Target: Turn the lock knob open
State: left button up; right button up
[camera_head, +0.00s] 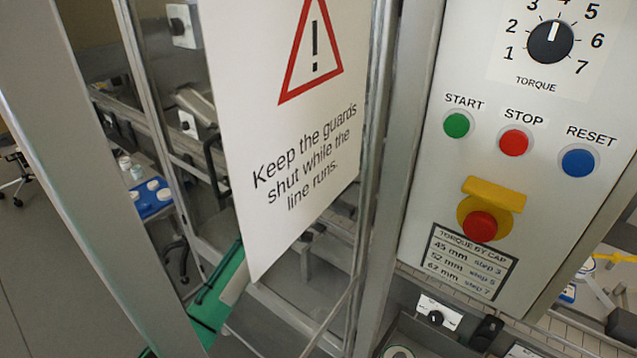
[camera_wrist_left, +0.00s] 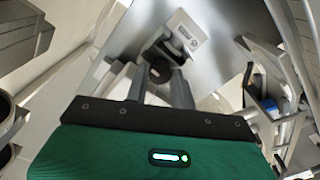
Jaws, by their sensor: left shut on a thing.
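In the left wrist view a dark lock knob (camera_wrist_left: 172,52) sits at the edge of a pale plate with a small printed lock mark (camera_wrist_left: 187,32). My left gripper (camera_wrist_left: 165,76) is shut on this knob, with one dark finger on each side. The knob's exact turn angle cannot be told, as the fingers cover part of it. In the head view a green part of my left arm (camera_head: 217,298) shows at lower left. Its fingers are hidden there behind the white warning sign (camera_head: 300,140). My right gripper is in neither view.
A control panel (camera_head: 530,195) with a torque dial, coloured buttons and a red stop knob stands at right. Metal frame posts (camera_head: 385,180) rise beside the sign. Another black knob (camera_head: 436,318) sits below the panel. A blue tray (camera_head: 150,207) with white jars stands at left.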

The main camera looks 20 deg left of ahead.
pick_arm(q)
jog(key=shift+n, duration=0.4)
jog(key=o, duration=1)
jog(key=b+v, duration=0.3)
jog(key=v, duration=1.1)
jog(key=shift+w, duration=0.1)
